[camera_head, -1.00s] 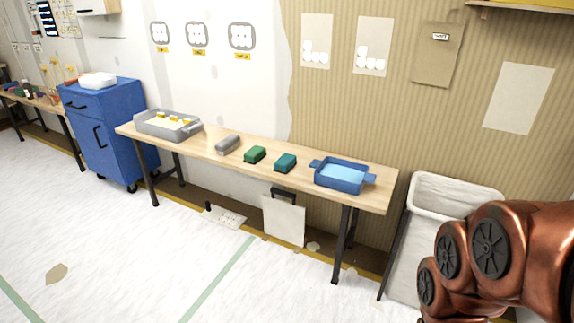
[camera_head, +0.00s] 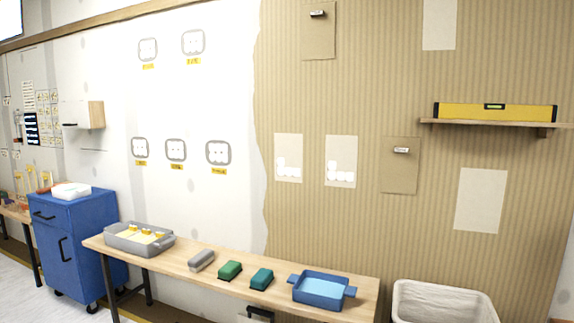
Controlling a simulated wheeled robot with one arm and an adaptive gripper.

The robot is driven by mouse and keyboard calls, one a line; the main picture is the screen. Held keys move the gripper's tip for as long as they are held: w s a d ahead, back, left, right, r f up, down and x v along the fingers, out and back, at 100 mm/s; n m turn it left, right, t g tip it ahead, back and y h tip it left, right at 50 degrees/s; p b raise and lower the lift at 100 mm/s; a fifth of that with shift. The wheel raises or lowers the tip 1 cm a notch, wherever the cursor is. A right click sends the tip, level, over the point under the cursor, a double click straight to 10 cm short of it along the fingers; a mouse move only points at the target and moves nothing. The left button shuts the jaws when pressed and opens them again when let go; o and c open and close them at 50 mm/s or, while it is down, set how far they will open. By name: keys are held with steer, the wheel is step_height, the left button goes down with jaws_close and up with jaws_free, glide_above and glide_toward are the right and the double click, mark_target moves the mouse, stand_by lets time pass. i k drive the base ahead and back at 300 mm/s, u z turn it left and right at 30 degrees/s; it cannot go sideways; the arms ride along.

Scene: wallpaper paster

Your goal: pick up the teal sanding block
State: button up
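The teal sanding block (camera_head: 262,278) lies on the wooden table (camera_head: 190,271), between a green block (camera_head: 230,270) on its left and a blue tray (camera_head: 322,290) on its right. It is apart from both. My gripper is not in view, and no part of my arm shows now.
A grey block (camera_head: 202,260) and a grey tray with yellow items (camera_head: 124,243) are further left on the table. A blue cabinet (camera_head: 75,240) stands beyond the table's left end. A white-lined bin (camera_head: 445,297) stands at its right. A shelf (camera_head: 490,124) holds a yellow level.

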mark_target(264, 277)
steer(key=z, duration=0.05)
steer(key=i, duration=0.55)
steer(key=u, duration=0.5)
steer(key=i, duration=1.05)
steer(key=u, duration=1.05)
steer(key=i, duration=0.3)
steer(key=u, duration=0.2)
